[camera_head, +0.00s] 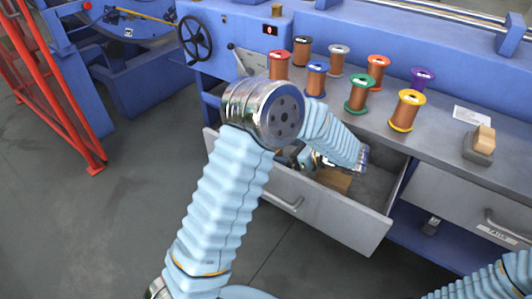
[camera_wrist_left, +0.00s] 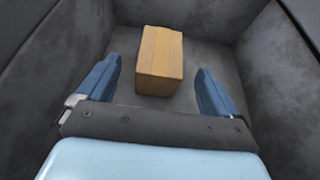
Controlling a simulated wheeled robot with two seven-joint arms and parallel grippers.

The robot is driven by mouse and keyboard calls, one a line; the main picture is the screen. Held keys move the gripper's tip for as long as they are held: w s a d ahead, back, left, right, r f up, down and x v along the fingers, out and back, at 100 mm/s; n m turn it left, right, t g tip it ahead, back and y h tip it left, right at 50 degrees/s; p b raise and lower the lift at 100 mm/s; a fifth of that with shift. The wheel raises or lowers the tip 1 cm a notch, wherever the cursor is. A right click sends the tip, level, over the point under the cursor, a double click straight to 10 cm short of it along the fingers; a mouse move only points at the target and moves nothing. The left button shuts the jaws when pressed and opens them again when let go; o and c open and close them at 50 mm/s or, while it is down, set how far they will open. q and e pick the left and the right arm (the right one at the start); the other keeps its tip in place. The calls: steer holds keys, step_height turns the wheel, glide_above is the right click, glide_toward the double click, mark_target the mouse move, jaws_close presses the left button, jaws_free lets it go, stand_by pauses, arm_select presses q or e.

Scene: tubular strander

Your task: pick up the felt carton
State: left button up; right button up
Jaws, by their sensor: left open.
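The felt carton, a small tan cardboard box (camera_wrist_left: 160,62), lies on the floor of the open grey drawer, and part of it shows in the head view (camera_head: 336,181). My left gripper (camera_wrist_left: 158,88) is open inside the drawer, with its blue fingers apart on either side of the carton's near end. The gripper is not closed on the carton. In the head view my left arm and wrist hide most of this gripper and part of the carton. My right gripper is not in view; only part of my right arm shows at the lower right.
The open drawer (camera_head: 345,222) has upright walls around the carton. Above it, several copper wire spools (camera_head: 407,112) stand on the bench top, with a wooden-topped block (camera_head: 480,145) at the right. A handwheel (camera_head: 195,38) and red railing (camera_head: 62,95) are at left.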

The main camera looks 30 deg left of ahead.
arm_select(q)
steer(key=x, duration=0.5)
steer(key=shift+w+a+f+p, duration=0.1)
steer(key=shift+w+a+p, duration=0.05)
steer(key=shift+a+p, duration=0.15)
steer(key=c, duration=1.1)
